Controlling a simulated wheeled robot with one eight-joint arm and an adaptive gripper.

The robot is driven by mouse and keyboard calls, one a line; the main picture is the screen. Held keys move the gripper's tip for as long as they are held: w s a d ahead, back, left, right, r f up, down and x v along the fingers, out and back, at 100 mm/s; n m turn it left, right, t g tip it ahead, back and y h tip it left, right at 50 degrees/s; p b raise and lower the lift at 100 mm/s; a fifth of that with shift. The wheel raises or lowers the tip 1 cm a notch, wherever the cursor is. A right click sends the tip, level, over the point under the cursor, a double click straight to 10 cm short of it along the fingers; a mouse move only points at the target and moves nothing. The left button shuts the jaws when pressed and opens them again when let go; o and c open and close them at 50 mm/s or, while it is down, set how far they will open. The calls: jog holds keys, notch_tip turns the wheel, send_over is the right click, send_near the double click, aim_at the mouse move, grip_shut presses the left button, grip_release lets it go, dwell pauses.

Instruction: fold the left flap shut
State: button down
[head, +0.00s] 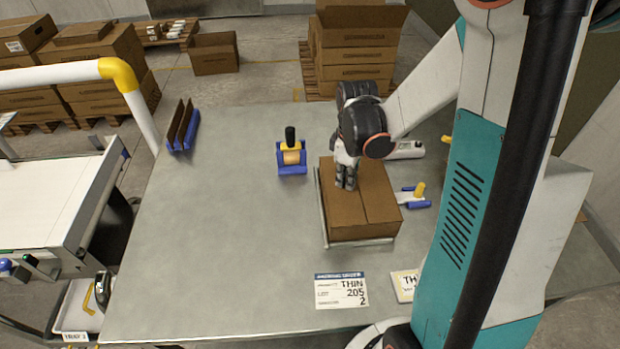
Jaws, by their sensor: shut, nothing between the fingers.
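A brown cardboard box (376,206) sits on the grey metal table, inside a thin metal frame. Its top shows two panels lying about flat with a seam between them; the left panel (340,214) is under my gripper. My gripper (346,186) is shut and empty, pointing down at the back part of the left panel, close to the seam. Whether its fingertips touch the cardboard I cannot tell.
A blue tape dispenser (291,157) stands left of the box. A blue and yellow tool (416,197) lies to its right. Printed labels (341,290) lie at the front. A blue rack (184,128) stands far left. The left table half is mostly clear.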

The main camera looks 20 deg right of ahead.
jog(key=shift+s+d+f+b, duration=0.1)
jog(key=shift+d+f+b, duration=0.1)
jog(key=shift+f+b, duration=0.15)
jog(key=shift+s, duration=0.15)
dwell(0.4)
jog(key=shift+d+r+p, duration=0.15)
jog(key=shift+r+p, duration=0.4)
jog(key=shift+r, duration=0.1)
notch_tip(320, 180, up, 6)
jog(key=p, duration=0.4)
jog(key=shift+f, duration=0.15)
